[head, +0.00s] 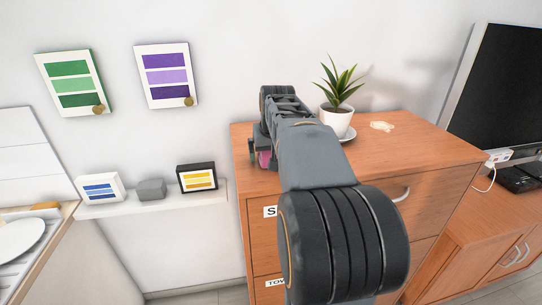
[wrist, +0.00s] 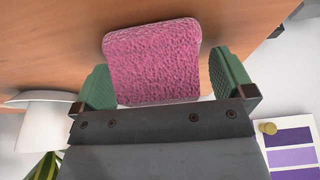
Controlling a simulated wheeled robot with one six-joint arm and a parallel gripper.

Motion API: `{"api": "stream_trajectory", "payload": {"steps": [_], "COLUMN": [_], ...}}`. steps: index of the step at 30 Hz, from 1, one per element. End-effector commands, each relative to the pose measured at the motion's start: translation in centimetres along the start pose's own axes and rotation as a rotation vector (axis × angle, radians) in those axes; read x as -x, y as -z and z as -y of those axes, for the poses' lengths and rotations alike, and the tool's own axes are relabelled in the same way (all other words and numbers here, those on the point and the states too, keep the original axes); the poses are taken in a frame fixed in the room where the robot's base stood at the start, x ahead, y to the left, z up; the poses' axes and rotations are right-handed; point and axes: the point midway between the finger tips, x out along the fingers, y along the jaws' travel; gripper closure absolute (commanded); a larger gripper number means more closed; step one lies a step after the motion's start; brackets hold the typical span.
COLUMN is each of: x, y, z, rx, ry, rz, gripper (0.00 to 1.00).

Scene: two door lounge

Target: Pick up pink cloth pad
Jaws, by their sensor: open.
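The pink cloth pad (wrist: 153,58) has a rough, textured face and lies on the wooden cabinet top (head: 368,153). In the head view only a small pink part of the pad (head: 264,159) shows at the cabinet's left end, under my gripper (head: 262,143); my arm hides the rest.
A potted plant (head: 338,118) on a saucer and a small cream object (head: 381,126) stand to the right on the cabinet top. A wall shelf (head: 150,202) with small boxes is at left. A screen (head: 502,95) stands at far right.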

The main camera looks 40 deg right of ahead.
Motion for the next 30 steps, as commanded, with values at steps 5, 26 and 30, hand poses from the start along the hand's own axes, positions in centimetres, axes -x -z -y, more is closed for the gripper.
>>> {"api": "stream_trajectory", "payload": {"steps": [5,26,30], "x": [0.00,0.05,0.41], "y": [0.00,0.02,0.21], "z": [0.00,-0.02,-0.03], "rx": [0.000,0.000,0.000], "ry": [0.000,0.000,0.000], "rz": [0.000,0.000,-0.002], "gripper": [0.02,0.49,0.49]}}
